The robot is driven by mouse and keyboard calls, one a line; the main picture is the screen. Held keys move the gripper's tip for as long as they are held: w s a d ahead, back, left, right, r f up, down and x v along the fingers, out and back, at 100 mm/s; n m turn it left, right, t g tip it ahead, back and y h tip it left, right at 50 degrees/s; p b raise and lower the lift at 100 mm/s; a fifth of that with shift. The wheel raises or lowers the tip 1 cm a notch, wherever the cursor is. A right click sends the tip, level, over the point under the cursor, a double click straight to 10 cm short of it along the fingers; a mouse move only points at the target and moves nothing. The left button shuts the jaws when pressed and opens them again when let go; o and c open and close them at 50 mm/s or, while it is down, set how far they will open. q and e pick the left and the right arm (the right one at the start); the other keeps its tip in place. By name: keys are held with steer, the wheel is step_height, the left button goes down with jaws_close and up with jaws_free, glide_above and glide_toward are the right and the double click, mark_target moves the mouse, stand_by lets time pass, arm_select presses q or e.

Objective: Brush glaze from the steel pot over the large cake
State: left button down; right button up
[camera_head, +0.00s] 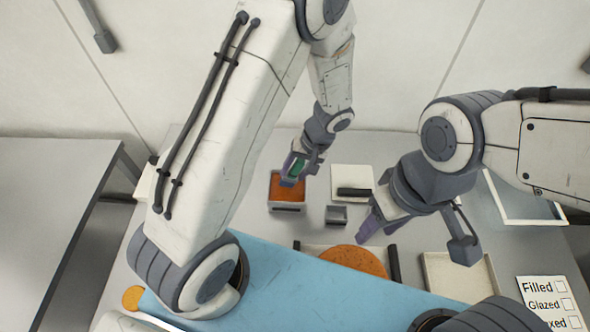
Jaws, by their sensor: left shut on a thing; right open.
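The large cake (357,261) is a flat orange round at the front middle, partly hidden by the blue surface in front. A grey box with an orange top (286,186) stands behind it to the left. A small grey metal box (337,215) sits between them. I cannot tell which of these two boxes is the steel pot. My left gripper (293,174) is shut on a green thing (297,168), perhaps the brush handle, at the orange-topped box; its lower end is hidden. My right gripper (372,226) is open and empty, above and behind the large cake.
A white board (352,176) with a black bar (354,192) lies at the back. A pale tray (488,284) lies right of the cake, and a clear-walled box (534,221) behind that. A checklist card (549,290) is front right. A small orange round (132,298) lies far left.

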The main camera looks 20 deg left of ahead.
mark_target(295, 164)
arm_select(q)
steer(key=shift+s+f+b, duration=0.1)
steer(key=shift+f+b, duration=0.5)
steer(key=shift+b, duration=0.15)
stand_by(1.7)
steer(key=shift+r+p, duration=2.45)
steer(key=shift+r, duration=1.15)
